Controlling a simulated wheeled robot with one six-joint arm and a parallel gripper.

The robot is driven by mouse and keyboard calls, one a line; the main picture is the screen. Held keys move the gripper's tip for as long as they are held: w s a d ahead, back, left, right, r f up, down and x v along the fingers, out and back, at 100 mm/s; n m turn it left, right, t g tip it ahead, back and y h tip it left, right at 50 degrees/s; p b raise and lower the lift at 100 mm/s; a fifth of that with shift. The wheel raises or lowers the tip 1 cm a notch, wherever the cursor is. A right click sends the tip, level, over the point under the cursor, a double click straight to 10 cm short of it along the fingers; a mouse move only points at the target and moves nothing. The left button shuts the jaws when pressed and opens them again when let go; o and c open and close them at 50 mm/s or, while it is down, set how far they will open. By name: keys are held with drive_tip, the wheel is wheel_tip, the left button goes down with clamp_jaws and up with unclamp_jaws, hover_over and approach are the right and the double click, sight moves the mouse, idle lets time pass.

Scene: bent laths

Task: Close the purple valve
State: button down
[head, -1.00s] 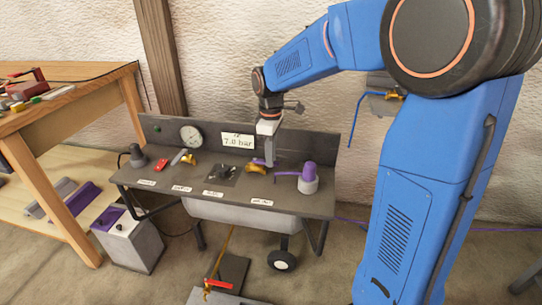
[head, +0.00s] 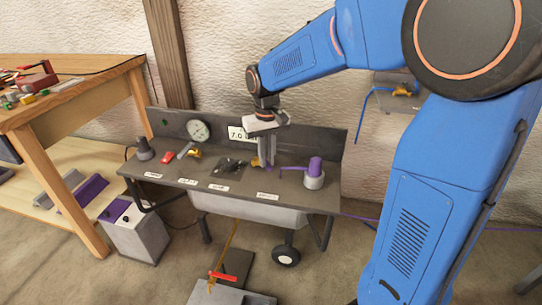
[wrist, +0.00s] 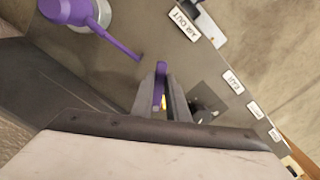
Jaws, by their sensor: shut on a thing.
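The purple valve is a brass body (head: 255,162) with a purple lever (wrist: 159,92), mounted on the grey bench panel. My gripper (head: 266,163) points down over it and its two fingers are shut on the purple lever, which shows between them in the wrist view. A bit of brass shows beside the lever there. In the head view the fingers hide most of the lever, so its exact angle to the body is hard to tell.
A purple-topped grey fitting (head: 315,172) with a thin purple arm stands right of the valve. Left are a black fitting (head: 231,164), another brass valve (head: 194,153), a red piece (head: 167,158) and a gauge (head: 198,131).

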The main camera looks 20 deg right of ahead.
drive_tip(key=a+m, duration=0.1)
drive_tip(key=m, duration=0.2)
drive_tip(key=shift+w+a+m, duration=0.1)
drive_tip(key=shift+a+m, duration=0.2)
drive_tip(key=shift+a, duration=0.1)
drive_tip(key=shift+w+a+m, duration=0.15)
drive_tip(key=shift+a+m, duration=0.25)
drive_tip(key=shift+m, duration=0.45)
drive_tip(key=shift+w+a+m, duration=0.1)
drive_tip(key=shift+a+m, duration=0.25)
drive_tip(key=shift+m, duration=0.5)
drive_tip(key=c, duration=1.7)
unclamp_jaws()
wheel_tip(320, 180, up, 18)
drive_tip(key=shift+f, duration=0.25)
